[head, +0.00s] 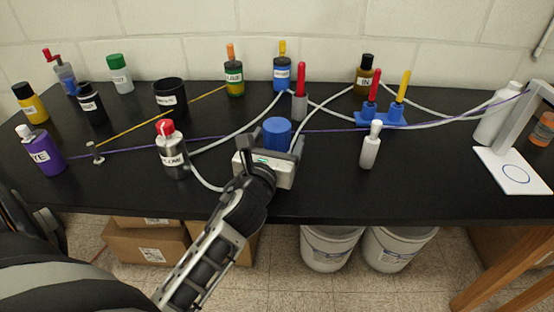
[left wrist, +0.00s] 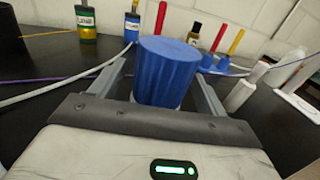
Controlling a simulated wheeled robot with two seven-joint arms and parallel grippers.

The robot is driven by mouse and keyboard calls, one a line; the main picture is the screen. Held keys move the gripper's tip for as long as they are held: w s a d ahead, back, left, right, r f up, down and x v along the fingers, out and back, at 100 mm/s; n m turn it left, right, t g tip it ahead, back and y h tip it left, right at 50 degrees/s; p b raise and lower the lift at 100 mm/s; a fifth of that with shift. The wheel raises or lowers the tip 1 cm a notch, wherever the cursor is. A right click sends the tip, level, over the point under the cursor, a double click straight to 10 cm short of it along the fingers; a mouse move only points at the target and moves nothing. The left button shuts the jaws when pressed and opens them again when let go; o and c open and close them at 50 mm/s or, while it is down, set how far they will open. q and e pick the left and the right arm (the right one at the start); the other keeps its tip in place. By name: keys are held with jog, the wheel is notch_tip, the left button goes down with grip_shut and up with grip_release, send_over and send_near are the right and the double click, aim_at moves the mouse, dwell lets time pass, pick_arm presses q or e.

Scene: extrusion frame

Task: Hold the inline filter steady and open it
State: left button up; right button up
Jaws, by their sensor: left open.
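The inline filter appears to be the upright piece with the ribbed blue cap (head: 277,132) near the middle of the black table. In the left wrist view the blue cap (left wrist: 168,68) sits on a pale body, whose lower part is hidden by my gripper. My left gripper (head: 269,144) is open, with one finger on each side of the filter. In the left wrist view the fingers stand apart from the cap, with a gap on both sides. My right gripper is in neither view.
White tubes run across the table near the filter. A silver bottle with a red cap (head: 171,150) stands left of my gripper, and a small white bottle (head: 370,146) stands right. Blue holders with red and yellow sticks (head: 385,116) are behind.

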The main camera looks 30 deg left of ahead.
pick_arm(q)
jog(key=c, duration=1.4)
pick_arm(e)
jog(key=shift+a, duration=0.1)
pick_arm(q)
jog(key=shift+r, duration=0.15)
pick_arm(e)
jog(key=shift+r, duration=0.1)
